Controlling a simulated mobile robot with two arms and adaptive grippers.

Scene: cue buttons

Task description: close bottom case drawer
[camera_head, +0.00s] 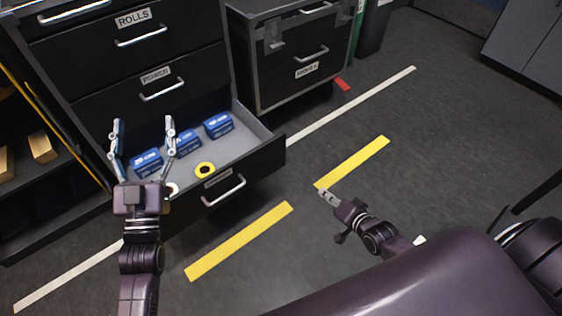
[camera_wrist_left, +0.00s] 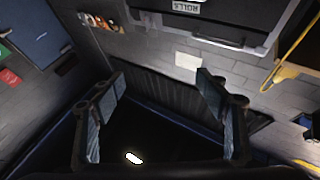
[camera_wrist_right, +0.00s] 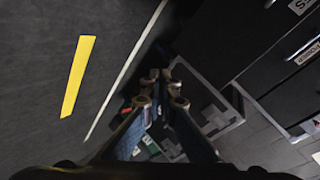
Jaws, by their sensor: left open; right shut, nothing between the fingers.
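The bottom case drawer (camera_head: 262,163) is pulled out of the black case in the head view. Its front has a silver handle (camera_head: 223,192) and a small label. Several blue boxes (camera_head: 218,125) and a yellow roll (camera_head: 204,170) lie inside. My left gripper (camera_head: 143,123) is open, fingers pointing up the picture, and overlaps the drawer's left part; I cannot tell its height above it. It hides part of a pale ring. My right gripper (camera_head: 325,195) is shut and empty, right of the drawer front and apart from it. Its closed fingers also show in the right wrist view (camera_wrist_right: 163,92).
The drawers above, one labelled ROLLS (camera_head: 133,18), are shut. A second black case (camera_head: 290,75) stands to the right. An open shelf (camera_head: 40,175) is at left. The floor before the drawer is clear, with yellow strips (camera_head: 240,240) marked on it.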

